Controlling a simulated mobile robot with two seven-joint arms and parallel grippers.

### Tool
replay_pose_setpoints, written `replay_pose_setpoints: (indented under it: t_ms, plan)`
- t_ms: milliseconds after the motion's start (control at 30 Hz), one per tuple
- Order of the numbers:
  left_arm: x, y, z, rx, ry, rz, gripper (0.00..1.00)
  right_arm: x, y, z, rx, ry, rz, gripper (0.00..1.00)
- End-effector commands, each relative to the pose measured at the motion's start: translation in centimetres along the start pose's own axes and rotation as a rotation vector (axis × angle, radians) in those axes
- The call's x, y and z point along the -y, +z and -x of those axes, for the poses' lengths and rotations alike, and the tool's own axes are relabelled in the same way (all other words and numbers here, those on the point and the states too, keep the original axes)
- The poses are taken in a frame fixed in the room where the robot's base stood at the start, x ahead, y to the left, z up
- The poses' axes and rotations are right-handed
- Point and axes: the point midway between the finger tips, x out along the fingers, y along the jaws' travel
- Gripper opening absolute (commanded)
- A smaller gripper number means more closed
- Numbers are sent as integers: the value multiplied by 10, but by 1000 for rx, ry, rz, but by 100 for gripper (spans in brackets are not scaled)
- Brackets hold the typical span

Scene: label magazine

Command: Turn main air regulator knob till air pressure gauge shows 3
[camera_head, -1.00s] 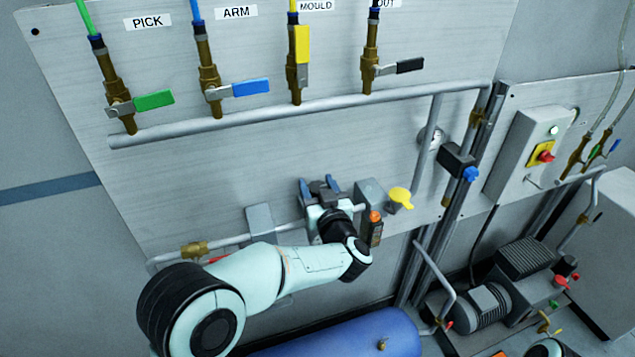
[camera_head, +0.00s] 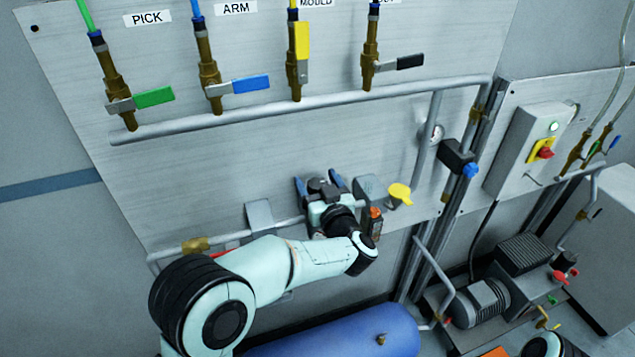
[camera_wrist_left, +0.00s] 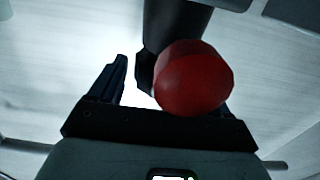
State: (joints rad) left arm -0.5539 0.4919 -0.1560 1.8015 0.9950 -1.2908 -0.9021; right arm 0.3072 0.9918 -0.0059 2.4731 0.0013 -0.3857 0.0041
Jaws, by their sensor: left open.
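A black regulator body (camera_head: 457,156) with a blue knob (camera_head: 470,171) sits on the upright pipes at the right of the panel. A round white gauge (camera_head: 432,134) is left of it, partly behind a pipe; its reading is too small to tell. My left gripper (camera_head: 320,184) is open at the lower middle of the panel, apart from the blue knob and to its left. In the left wrist view a red rounded knob (camera_wrist_left: 194,80) is in front of the jaws (camera_wrist_left: 150,90) and hides the right finger; contact cannot be told. My right gripper is not in view.
A yellow lever (camera_head: 400,194) and an orange-topped fitting (camera_head: 375,214) are just right of my left gripper. Several valves line the upper pipe (camera_head: 300,108). A blue tank (camera_head: 340,335) lies below, and a motor (camera_head: 485,303) stands at lower right.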

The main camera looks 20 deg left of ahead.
Motion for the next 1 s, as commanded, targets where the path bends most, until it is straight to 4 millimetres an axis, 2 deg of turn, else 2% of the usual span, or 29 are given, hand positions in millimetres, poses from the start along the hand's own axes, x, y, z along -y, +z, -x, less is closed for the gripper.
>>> replay_pose_setpoints:
  t_ms: [167,400,600,800,1000]
  plan:
    - [-1,2,20,1,5,-1,77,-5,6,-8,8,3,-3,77]
    - [-1,4,74,2,6,0,77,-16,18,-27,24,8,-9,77]
    - [0,2,112,1,4,1,77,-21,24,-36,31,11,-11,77]
    - [0,1,131,0,1,0,77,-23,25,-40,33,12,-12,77]
    - [0,0,134,-1,0,0,77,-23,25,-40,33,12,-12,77]
